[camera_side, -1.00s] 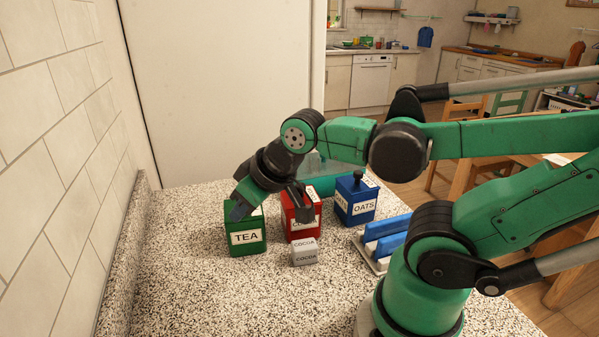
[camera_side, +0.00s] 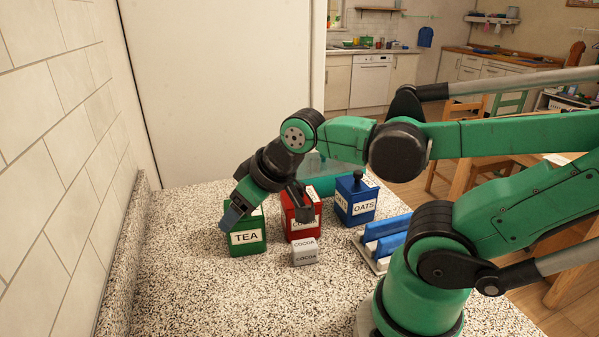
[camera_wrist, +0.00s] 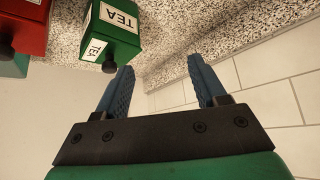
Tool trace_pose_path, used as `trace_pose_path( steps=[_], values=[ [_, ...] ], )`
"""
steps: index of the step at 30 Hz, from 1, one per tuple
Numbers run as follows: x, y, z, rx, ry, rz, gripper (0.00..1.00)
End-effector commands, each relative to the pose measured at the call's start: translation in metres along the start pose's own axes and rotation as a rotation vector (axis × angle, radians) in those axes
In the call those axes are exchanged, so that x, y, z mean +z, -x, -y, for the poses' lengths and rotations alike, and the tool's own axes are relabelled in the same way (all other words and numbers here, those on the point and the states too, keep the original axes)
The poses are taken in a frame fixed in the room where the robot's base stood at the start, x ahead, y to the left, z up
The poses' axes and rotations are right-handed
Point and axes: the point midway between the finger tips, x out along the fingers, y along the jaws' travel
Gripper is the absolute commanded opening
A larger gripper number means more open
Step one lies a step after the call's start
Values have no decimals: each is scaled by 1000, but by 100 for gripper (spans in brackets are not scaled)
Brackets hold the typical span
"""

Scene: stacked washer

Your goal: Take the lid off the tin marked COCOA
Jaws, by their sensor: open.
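A small grey box (camera_side: 305,252) marked COCOA on its top and front stands on the counter. Right behind it is a red tin (camera_side: 292,229), its label partly covered and hard to read. The red tin also shows at the top left of the wrist view (camera_wrist: 22,28), with a black knob on its lid. My gripper (camera_side: 234,213) is at the green TEA tin (camera_side: 246,248), to the left of the red tin. In the wrist view my gripper (camera_wrist: 161,82) is open with nothing between its blue fingers; the TEA tin is beyond the left finger.
A blue OATS tin (camera_side: 356,207) with a black knob stands behind right of the red tin. A pale rack with blue bars (camera_side: 385,237) lies further right. A teal thing (camera_side: 328,186) is at the back. A tiled wall (camera_side: 60,150) bounds the left; the front counter is clear.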

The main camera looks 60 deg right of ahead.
Motion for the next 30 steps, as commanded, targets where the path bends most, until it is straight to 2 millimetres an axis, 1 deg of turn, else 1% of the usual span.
trace_pose_path(
  steps=[5, 8, 11, 14, 15, 18, 21, 25, 30],
  values=[
    [0, 0, -1, 1, -3, 2, 64],
    [-3, 1, -10, 23, -50, 37, 64],
    [-9, 3, -36, 75, -172, 129, 64],
    [-12, 7, -71, 140, -352, 256, 64],
    [-12, 9, -86, 164, -426, 307, 64],
    [-9, 14, -118, 214, -598, 422, 64],
    [-4, 18, -143, 247, -731, 509, 64],
    [2, 21, -159, 266, -824, 571, 64],
    [9, 13, -162, 270, -842, 584, 64]
  ],
)
